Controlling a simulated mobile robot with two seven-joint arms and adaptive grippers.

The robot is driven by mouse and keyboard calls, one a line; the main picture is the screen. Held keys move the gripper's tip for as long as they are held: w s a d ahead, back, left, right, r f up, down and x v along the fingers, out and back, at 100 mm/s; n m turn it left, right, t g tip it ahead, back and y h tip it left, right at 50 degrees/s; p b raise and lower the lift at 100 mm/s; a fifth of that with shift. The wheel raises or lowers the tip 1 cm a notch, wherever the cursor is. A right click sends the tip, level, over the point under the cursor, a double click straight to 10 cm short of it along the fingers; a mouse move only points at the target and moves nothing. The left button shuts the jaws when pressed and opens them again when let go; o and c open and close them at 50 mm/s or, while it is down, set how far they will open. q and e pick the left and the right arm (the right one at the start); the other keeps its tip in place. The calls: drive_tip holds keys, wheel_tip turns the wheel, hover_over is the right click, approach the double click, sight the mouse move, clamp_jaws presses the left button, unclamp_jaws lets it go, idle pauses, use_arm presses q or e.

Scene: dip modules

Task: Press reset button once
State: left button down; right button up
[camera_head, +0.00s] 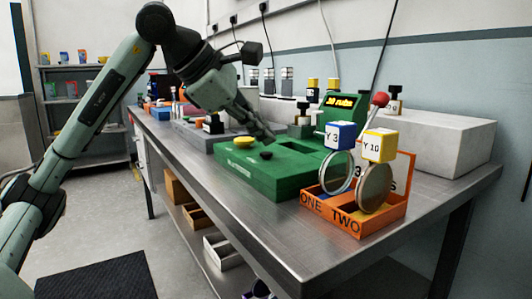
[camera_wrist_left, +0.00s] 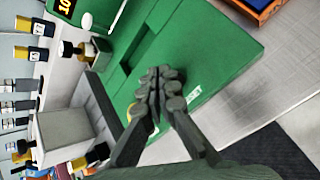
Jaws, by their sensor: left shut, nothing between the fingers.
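A green machine (camera_head: 240,171) sits on the metal bench, with a round yellow button (camera_head: 245,141) and a round black button (camera_head: 266,155) on top. In the left wrist view the shut fingers (camera_wrist_left: 160,77) cover part of the machine (camera_wrist_left: 226,50). A yellow edge (camera_wrist_left: 134,111) shows beside a finger, and the black button is hidden. My right gripper is out of view.
An orange tray (camera_head: 352,224) stands at the bench's front right, with round discs and a blue cube (camera_head: 341,135) and yellow cube (camera_head: 379,146) above it. A green display (camera_head: 341,104) and red-knobbed lever (camera_head: 380,99) rise behind. Bare bench (camera_head: 440,190) lies to the right.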

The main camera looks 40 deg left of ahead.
sight(262, 154)
use_arm(q)
drive_tip(key=shift+f, duration=0.45)
drive_tip(key=shift+f+b, duration=0.35)
drive_tip(key=shift+b, duration=0.2)
idle(0.5)
drive_tip(key=shift+r, duration=0.1)
drive_tip(key=shift+r+p, duration=0.7)
drive_tip(key=shift+p, duration=0.15)
wheel_tip(262, 154, up, 5)
drive_tip(key=p, duration=0.5)
idle(0.8)
